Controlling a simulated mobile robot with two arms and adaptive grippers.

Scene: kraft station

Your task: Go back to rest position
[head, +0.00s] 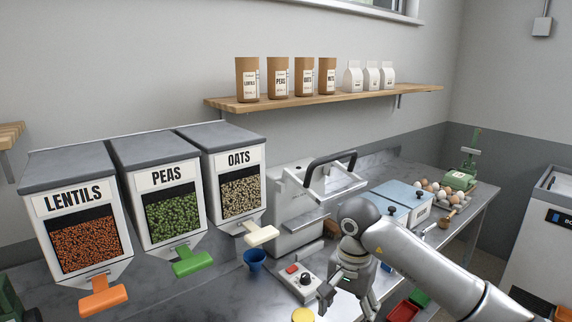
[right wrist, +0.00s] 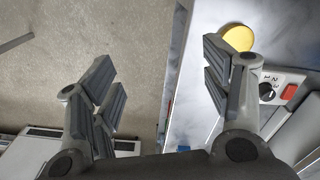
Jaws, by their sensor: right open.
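My right arm comes in from the right in the head view. Its gripper (head: 348,300) hangs pointing down over the front part of the counter, beside the control box. In the right wrist view the right gripper (right wrist: 160,80) has its two fingers wide apart, with nothing between them but the counter's edge and the floor below. My left gripper shows in neither view.
Dispensers for lentils (head: 80,222), peas (head: 170,195) and oats (head: 236,178) stand at left. A blue cup (head: 255,260), control box (head: 299,281) and yellow disc (head: 303,315) are near the gripper. A sealing machine (head: 300,215) and blue bins (head: 400,203) stand behind.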

